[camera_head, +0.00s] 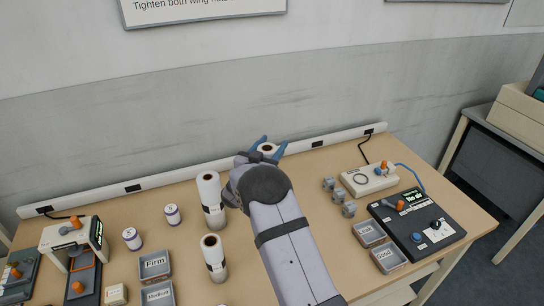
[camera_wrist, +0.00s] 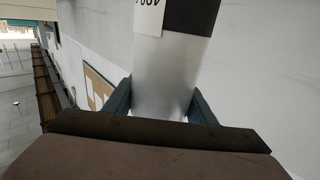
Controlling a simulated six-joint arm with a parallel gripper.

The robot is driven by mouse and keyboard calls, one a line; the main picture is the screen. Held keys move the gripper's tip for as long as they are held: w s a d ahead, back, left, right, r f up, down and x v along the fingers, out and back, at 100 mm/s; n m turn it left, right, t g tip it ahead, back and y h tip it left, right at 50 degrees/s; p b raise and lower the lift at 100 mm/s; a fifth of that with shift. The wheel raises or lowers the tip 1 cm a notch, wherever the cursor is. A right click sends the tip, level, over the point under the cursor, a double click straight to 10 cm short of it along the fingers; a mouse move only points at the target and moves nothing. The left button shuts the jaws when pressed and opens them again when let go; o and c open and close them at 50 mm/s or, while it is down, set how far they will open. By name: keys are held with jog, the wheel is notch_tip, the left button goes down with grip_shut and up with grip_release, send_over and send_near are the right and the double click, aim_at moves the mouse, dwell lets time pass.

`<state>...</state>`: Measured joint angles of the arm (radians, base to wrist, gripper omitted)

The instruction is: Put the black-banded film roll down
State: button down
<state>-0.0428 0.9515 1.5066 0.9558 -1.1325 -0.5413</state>
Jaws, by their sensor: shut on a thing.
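My gripper (camera_head: 268,148) is at the back middle of the table in the head view, with blue fingers around a white roll with a brown core (camera_head: 267,148). My arm hides most of this roll. In the wrist view the held film roll (camera_wrist: 165,75) is between the two fingers of my gripper (camera_wrist: 160,100). It has a whitish, cloudy body, a black band (camera_wrist: 190,15) and a white label (camera_wrist: 149,16). I cannot tell from these views whether its base touches the table.
Two upright white rolls with black bands, one farther back (camera_head: 208,190) and one nearer (camera_head: 211,250), stand left of my arm. Labelled trays, Firm (camera_head: 155,280) and Good (camera_head: 404,268), flank the area. Grey metal parts (camera_head: 340,196) and a black control box (camera_head: 440,246) are right. A white rail (camera_head: 110,193) runs behind.

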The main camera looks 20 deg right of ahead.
aim_at(266, 154)
jog(key=shift+r+b, duration=0.5)
jog(key=shift+r, duration=2.05)
jog(key=shift+s+a+f, duration=0.1)
jog(key=shift+s+a, duration=0.25)
jog(key=s+a, duration=0.1)
jog(key=s, duration=0.2)
jog(key=s+a, duration=0.2)
jog(key=s+a+p, duration=0.1)
jog(key=s+a, duration=0.1)
jog(key=s, duration=0.1)
jog(key=shift+s+f, duration=0.3)
jog(key=shift+s, duration=0.05)
jog(key=s+a+r, duration=0.1)
jog(key=s+a, duration=0.1)
jog(key=s, duration=1.1)
notch_tip(266, 154, down, 10)
jog(key=p, duration=0.1)
jog(key=shift+w+a+p, duration=0.15)
jog(key=shift+w+p, duration=0.1)
jog(key=shift+p, duration=0.05)
jog(key=shift+f, duration=0.15)
